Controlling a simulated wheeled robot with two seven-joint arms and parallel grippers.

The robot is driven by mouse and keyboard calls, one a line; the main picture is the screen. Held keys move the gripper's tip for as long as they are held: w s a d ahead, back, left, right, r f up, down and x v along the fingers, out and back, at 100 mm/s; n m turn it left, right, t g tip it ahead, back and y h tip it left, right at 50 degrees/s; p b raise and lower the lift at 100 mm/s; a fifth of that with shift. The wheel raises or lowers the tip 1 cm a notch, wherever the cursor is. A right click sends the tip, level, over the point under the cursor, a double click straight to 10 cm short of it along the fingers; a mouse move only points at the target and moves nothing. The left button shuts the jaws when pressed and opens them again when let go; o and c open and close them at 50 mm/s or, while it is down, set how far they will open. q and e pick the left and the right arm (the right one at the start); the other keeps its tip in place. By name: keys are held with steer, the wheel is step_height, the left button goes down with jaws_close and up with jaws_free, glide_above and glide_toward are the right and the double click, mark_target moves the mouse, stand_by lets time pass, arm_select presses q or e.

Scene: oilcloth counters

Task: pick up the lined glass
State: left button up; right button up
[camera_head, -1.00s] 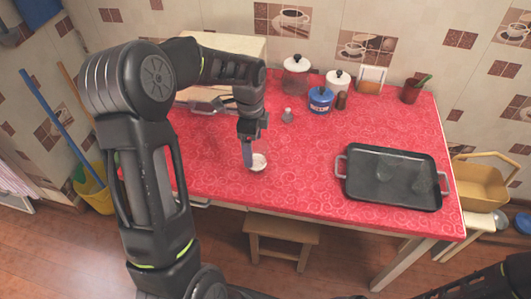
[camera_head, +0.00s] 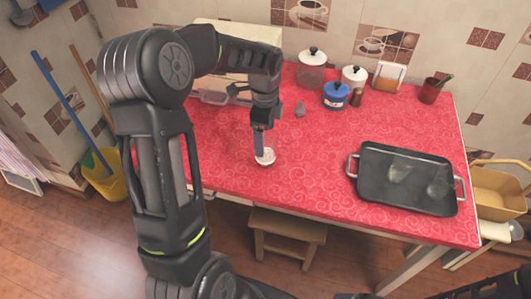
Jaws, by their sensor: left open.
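A small pale, round-topped glass (camera_head: 266,158) stands on the red counter near its front edge, in the left half. It is small in the picture, so I cannot make out lines on it. My left gripper (camera_head: 261,151) points down right at it, with a finger overlapping its far left side. The gripper is open; I cannot tell whether the glass is between the fingers or whether they touch it. Two clear glass-like shapes (camera_head: 400,170) show on the dark tray (camera_head: 385,194) at the right. My right gripper is out of view.
A small grey item (camera_head: 300,110) is behind the gripper. The counter between glass and tray is clear.

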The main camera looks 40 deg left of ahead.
arm_select(q)
steer(key=shift+f, duration=1.3)
steer(key=shift+f+p, duration=0.75)
steer(key=shift+f, duration=1.9)
steer(key=shift+c, duration=0.6)
steer(key=shift+w, duration=0.1)
steer(key=c, duration=1.6)
steer(key=shift+o, duration=0.2)
steer(key=shift+r, duration=0.1)
step_height(320, 180, up, 10)
steer(key=b, duration=0.1)
